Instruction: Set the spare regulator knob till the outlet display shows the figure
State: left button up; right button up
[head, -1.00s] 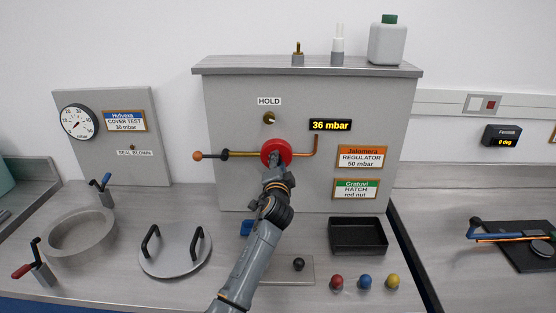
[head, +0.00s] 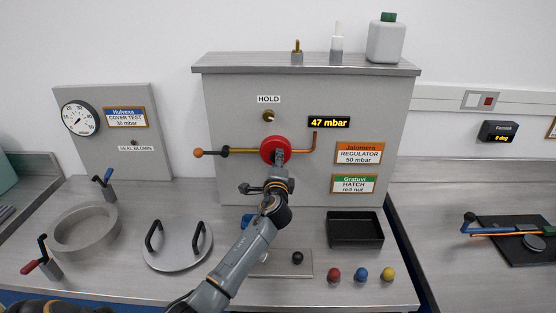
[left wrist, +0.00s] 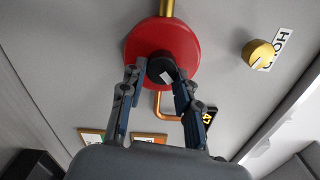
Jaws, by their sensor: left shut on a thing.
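The red round regulator (head: 267,146) sits on the grey panel, in line with a brass and copper pipe. Its black centre knob (left wrist: 160,67) shows in the left wrist view. My left gripper (head: 277,158) is shut on this knob, one finger on each side; in the left wrist view the fingers (left wrist: 155,80) point at it. A white mark shows on the knob. The outlet display (head: 329,122) reads 47 mbar in yellow. The orange-topped regulator card (head: 359,153) reads 50 mbar. My right gripper is not in view.
A brass HOLD knob (head: 268,116) is above the regulator. A pipe with an orange ball end (head: 198,153) extends left. Below are a round lid (head: 178,250), a black tray (head: 355,229) and several coloured balls. A gauge panel (head: 137,165) stands left.

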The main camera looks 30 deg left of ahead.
pick_arm(q)
jog(key=shift+a+r, duration=0.25)
jog(key=shift+r, duration=0.2)
jog(key=o, duration=1)
jog(key=shift+o, duration=0.7)
jog(key=shift+w+a+f, duration=0.1)
jog(key=shift+a+f, duration=0.05)
jog(key=shift+f, duration=0.25)
jog(key=v, duration=1.2)
jog(key=shift+f, duration=0.1)
